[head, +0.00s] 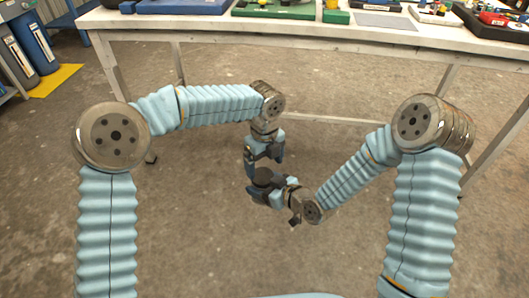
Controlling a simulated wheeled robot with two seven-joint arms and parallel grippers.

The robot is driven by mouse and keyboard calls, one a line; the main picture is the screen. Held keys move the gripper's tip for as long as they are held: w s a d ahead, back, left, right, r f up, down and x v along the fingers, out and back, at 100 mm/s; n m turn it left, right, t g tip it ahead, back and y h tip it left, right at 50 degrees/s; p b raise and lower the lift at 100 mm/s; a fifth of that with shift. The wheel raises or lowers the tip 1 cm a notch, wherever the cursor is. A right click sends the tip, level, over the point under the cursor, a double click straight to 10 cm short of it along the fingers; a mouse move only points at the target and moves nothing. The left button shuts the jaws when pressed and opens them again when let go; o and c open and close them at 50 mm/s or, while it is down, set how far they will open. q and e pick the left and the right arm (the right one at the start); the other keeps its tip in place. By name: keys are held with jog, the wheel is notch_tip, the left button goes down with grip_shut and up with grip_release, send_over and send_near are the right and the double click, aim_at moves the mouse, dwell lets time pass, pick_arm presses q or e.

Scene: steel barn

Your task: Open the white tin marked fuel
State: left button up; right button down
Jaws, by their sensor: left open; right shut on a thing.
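No white tin marked fuel can be made out in the head view. My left gripper (265,152) points down from the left wrist, in front of the table, and is open. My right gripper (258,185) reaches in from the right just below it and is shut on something. What it holds is hidden or too small to identify. A dark round shape shows between the two grippers, and I cannot tell whether it is a held thing or a gripper part. The grippers are very close together; I cannot tell whether they touch.
A white table (240,30) stands ahead. On it are a green tray (262,12), a yellow cup (333,12), a green box (336,18), a grey mat (385,21) and a dark tray at right. Blue cylinders (33,42) stand at far left.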

pick_arm(q)
jog(key=shift+f, duration=1.45)
jog(key=shift+d, duration=0.1)
jog(key=c, duration=1.1)
jog(key=n, duration=0.4)
jog(key=shift+r, duration=0.15)
jog(key=shift+o, duration=0.2)
jog(key=n, duration=0.5)
jog(key=shift+w, duration=0.15)
jog(key=shift+w, duration=0.1)
jog(key=o, duration=1.1)
jog(key=shift+c, duration=0.2)
jog(key=shift+o, duration=0.4)
